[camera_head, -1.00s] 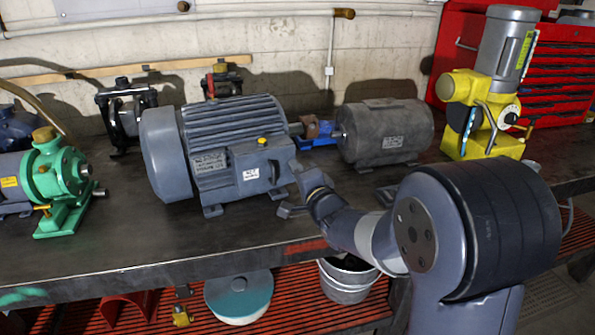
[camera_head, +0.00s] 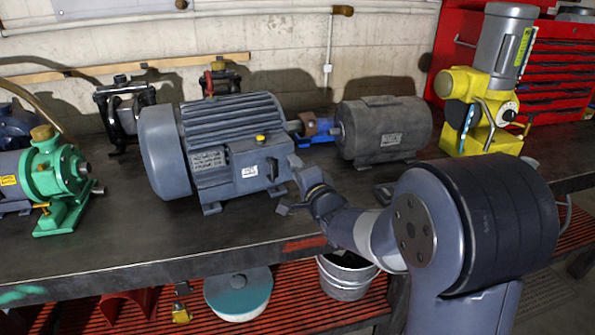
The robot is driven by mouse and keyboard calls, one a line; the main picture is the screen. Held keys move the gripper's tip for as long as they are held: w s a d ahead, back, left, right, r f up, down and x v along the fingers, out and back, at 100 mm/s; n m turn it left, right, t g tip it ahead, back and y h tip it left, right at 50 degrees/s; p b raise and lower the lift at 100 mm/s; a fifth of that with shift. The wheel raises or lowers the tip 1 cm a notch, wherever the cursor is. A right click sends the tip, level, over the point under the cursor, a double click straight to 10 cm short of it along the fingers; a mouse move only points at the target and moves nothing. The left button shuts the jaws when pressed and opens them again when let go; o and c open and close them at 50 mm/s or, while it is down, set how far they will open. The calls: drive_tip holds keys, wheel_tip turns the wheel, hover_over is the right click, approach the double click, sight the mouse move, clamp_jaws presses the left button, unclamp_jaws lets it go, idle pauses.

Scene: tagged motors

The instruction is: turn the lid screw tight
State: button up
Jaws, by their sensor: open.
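A large grey-blue ribbed motor (camera_head: 230,125) stands on the dark bench, left of the middle. Its terminal box (camera_head: 262,158) faces the front right, with a white label on its lid and a yellow knob (camera_head: 260,138) on top. I cannot pick out the lid screw; it is too small or hidden. My gripper (camera_head: 289,187) is just right of the terminal box, its jaws apart, with nothing seen between them. One finger is close to the box's right side; I cannot tell whether it touches. The other is lower, in front of the motor's foot.
A darker grey motor (camera_head: 385,130) stands behind my arm, with a blue part (camera_head: 316,128) beside it. A green pump (camera_head: 60,185) is at the left and a yellow machine (camera_head: 485,110) at the right. The bench front (camera_head: 150,245) is clear.

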drive_tip(key=v, duration=1.1)
drive_tip(key=shift+b, duration=0.35)
drive_tip(key=shift+w, duration=0.1)
drive_tip(key=x, duration=1.1)
drive_tip(key=shift+p, duration=0.35)
